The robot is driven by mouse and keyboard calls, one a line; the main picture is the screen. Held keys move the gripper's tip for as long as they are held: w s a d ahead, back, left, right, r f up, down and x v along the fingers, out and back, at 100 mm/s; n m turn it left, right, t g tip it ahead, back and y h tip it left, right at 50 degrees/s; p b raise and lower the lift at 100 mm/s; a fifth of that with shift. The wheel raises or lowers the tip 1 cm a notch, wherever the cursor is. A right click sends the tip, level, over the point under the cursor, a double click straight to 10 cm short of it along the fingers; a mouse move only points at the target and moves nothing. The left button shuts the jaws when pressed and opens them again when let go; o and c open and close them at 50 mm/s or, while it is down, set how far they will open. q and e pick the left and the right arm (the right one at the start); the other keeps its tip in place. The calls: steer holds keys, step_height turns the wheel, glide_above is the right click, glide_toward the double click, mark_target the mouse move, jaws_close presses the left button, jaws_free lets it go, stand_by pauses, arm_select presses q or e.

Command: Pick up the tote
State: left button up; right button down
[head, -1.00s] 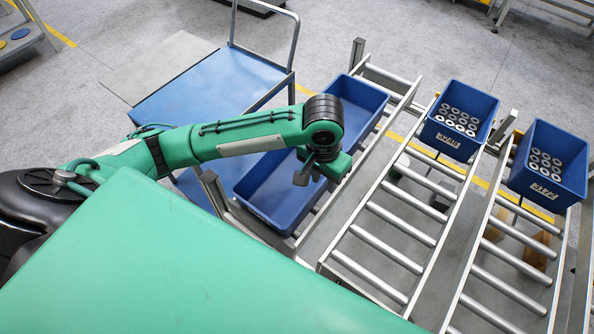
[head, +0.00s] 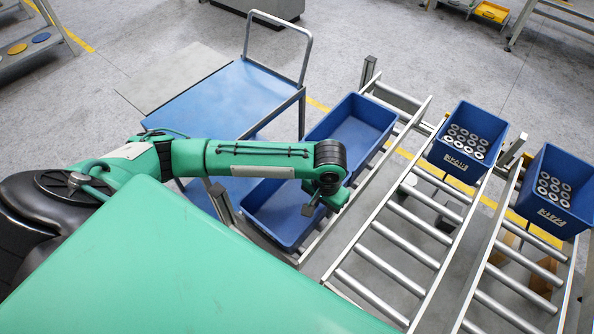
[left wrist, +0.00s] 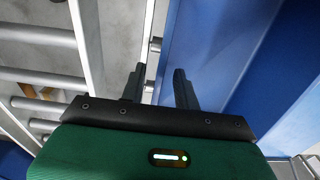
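A long, empty blue tote (head: 352,133) lies on the leftmost roller lane in the head view. My left gripper (head: 311,208) hangs over the near half of this tote, close to its right side. In the left wrist view my left gripper (left wrist: 158,84) is open, with two dark fingers apart and nothing between them. A blue wall of the tote (left wrist: 215,50) fills the right of that view, beside the right finger. I cannot tell whether a finger touches it. Two more blue totes, the middle one (head: 450,160) and the right one (head: 535,214), hold several ring-shaped parts. My right gripper is not in view.
Metal roller lanes (head: 399,258) run beside the long tote, with empty rollers in front of the filled totes. A blue-topped cart (head: 215,100) with a metal handle stands at the left. A green surface covers the lower left of the head view.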

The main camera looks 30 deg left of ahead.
mark_target(321, 218)
arm_select(q)
steer(key=shift+a+f+p, duration=0.1)
steer(key=shift+f+p, duration=0.25)
steer(key=shift+f, duration=1.45)
jaws_close()
